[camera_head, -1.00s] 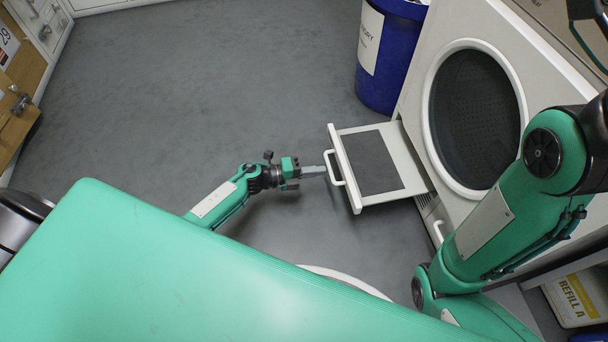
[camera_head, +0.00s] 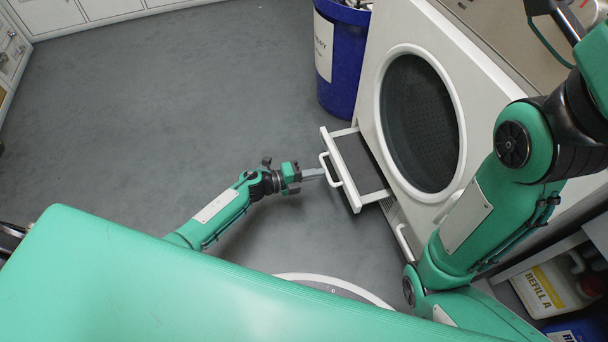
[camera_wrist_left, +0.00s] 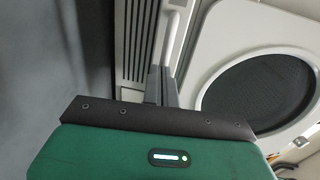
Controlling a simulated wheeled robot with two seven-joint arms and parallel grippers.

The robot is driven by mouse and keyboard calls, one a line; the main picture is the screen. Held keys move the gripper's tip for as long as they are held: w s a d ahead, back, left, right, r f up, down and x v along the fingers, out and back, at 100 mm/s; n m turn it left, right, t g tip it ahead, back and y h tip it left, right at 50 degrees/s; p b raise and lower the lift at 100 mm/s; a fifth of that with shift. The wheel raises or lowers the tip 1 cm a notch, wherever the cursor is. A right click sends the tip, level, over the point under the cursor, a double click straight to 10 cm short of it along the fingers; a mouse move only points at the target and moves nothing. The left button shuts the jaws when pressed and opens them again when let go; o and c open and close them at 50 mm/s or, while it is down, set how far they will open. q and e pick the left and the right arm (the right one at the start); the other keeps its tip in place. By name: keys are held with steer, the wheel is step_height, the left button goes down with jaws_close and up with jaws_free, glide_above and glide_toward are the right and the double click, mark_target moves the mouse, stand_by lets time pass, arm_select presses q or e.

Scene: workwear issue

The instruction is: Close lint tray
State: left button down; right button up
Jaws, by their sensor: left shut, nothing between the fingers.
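The lint tray (camera_head: 354,197) is a white drawer with a dark grey inside. It sticks out partway from the front of the white dryer, below the round door. Its white handle (camera_head: 325,164) is on its front. My left gripper (camera_head: 318,173) is shut and empty, its fingertips at the tray's front by the handle; the head view does not clearly show whether they touch. In the left wrist view the shut fingers (camera_wrist_left: 160,86) point towards a white bar and a slatted vent. My right arm shows at the right, but its gripper is out of view.
The dryer's round door (camera_head: 420,122) is closed. A blue bin (camera_head: 343,70) stands beside the dryer at the back. A white refill container (camera_head: 548,290) stands on a low shelf at the lower right. Grey floor (camera_head: 170,100) lies open to the left.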

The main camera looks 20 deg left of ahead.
mark_target(361, 162)
arm_select(q)
steer(key=x, duration=0.4)
steer(key=r+b+x, duration=0.1)
steer(key=x, duration=0.6)
steer(key=shift+w+d+r+b, duration=0.2)
steer(key=shift+d+r+b, duration=0.1)
steer(key=shift+d+b, duration=0.1)
steer(key=shift+w+d, duration=0.25)
steer(key=shift+d, duration=0.2)
steer(key=shift+w+r, duration=0.1)
steer(key=shift+d, duration=0.1)
